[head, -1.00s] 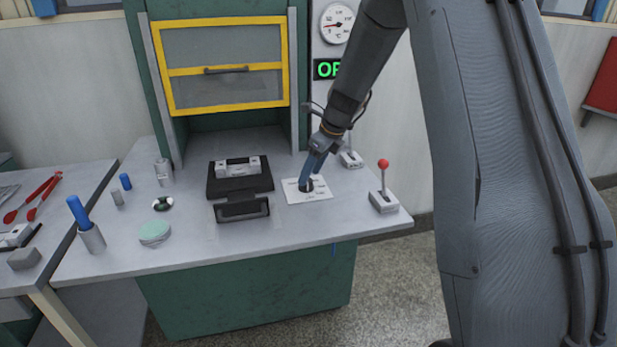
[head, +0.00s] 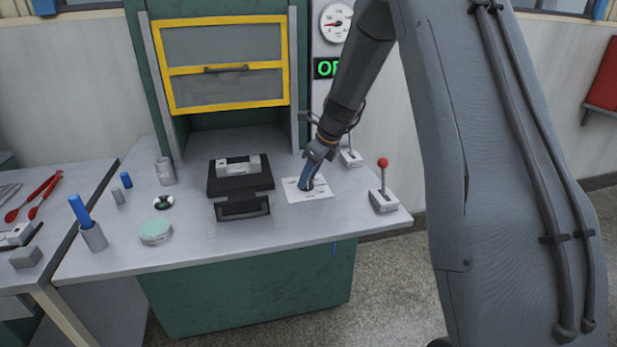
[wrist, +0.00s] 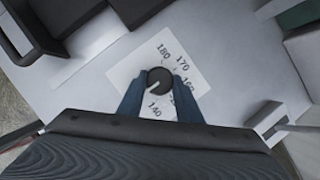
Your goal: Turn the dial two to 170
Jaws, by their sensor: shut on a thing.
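The dial is a dark round knob (wrist: 160,79) on a white number plate (wrist: 142,72) lying flat on the bench. In the wrist view I read 180, 170, 160 and 140; another number is partly hidden by a finger. A pale mark on the knob runs from near its middle toward the lower left, on the side away from 170. My gripper (wrist: 159,84) has its blue fingers closed on both sides of the knob. In the head view my gripper (head: 305,186) reaches down to the plate (head: 320,193) and mostly hides the knob.
A lever with a red ball (head: 383,163) stands to the right of the plate, and another lever base (head: 350,157) behind it. A black fixture (head: 214,187) sits to the left. A fume hood with a yellow-framed sash (head: 225,108) stands behind.

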